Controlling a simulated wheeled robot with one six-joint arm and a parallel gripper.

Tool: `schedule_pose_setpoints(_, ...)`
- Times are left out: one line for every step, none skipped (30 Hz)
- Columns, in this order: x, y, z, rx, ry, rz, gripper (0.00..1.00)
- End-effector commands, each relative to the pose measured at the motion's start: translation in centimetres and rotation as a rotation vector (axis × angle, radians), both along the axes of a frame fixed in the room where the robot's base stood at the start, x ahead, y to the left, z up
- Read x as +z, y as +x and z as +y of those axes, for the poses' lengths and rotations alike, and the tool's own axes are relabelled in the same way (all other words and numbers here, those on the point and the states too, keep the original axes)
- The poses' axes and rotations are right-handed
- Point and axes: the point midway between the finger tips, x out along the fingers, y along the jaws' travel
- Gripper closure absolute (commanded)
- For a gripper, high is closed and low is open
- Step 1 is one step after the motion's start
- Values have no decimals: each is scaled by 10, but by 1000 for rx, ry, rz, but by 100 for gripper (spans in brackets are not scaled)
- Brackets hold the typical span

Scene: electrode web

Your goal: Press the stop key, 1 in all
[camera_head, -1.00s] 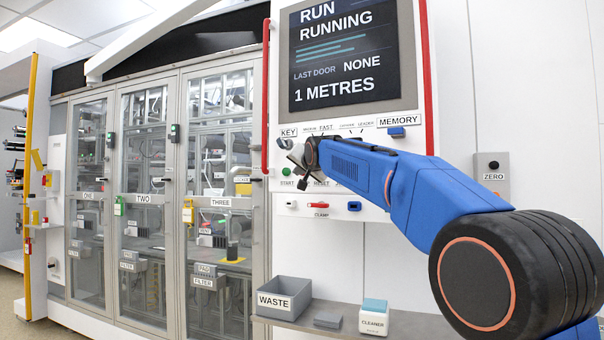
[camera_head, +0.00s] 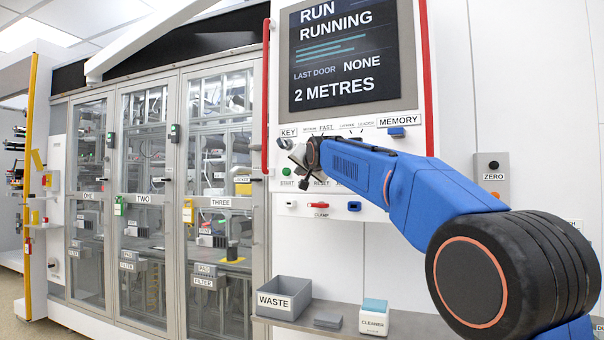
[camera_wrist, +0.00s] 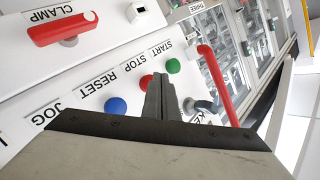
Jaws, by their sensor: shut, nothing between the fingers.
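The stop key is a red round button (camera_wrist: 146,82) under the STOP label (camera_wrist: 135,63) in the wrist view. It is partly hidden by my shut, empty fingers (camera_wrist: 160,80), whose tips are right beside it. I cannot tell whether they touch it. The green START button (camera_wrist: 173,66) and the blue RESET button (camera_wrist: 115,106) flank it. In the head view my gripper (camera_head: 304,183) is at the panel between the green button (camera_head: 286,171) and the RESET label (camera_head: 320,183), hiding the stop key. The screen (camera_head: 345,55) reads RUN RUNNING, last door NONE, 2 METRES.
A red CLAMP lever (camera_wrist: 62,29) sits below the button row. A red rail (camera_head: 266,95) runs up the panel's left edge. A shelf below holds a WASTE bin (camera_head: 284,298) and a CLEANER block (camera_head: 373,318). Glass doors (camera_head: 143,210) stand to the left.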

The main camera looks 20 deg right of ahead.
Motion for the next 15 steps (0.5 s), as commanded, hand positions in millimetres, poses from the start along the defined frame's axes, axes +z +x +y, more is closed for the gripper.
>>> schedule_pose_setpoints(0, 0, 0, 0, 0, 0, 100)
schedule_pose_setpoints(0, 0, 0, 0, 0, 0, 100)
schedule_pose_setpoints(0, 1, -1, 0, 0, 0, 100)
schedule_pose_setpoints(0, 1, -1, 0, 0, 0, 100)
schedule_pose_setpoints(0, 1, -1, 0, 0, 0, 100)
schedule_pose_setpoints(0, 1, -1, 0, 0, 0, 100)
schedule_pose_setpoints(0, 2, -1, 0, 0, 0, 100)
schedule_pose_setpoints(0, 2, -2, 0, -1, 0, 100)
schedule_pose_setpoints(0, 2, -2, 0, -1, 0, 100)
schedule_pose_setpoints(0, 2, -2, 0, -1, 0, 100)
schedule_pose_setpoints(0, 2, -2, 0, -1, 0, 100)
schedule_pose_setpoints(0, 3, -3, 0, -1, 0, 100)
schedule_pose_setpoints(0, 3, -3, 0, -1, 0, 100)
schedule_pose_setpoints(0, 3, -3, 0, -1, 0, 100)
schedule_pose_setpoints(0, 3, -3, 0, 0, 0, 100)
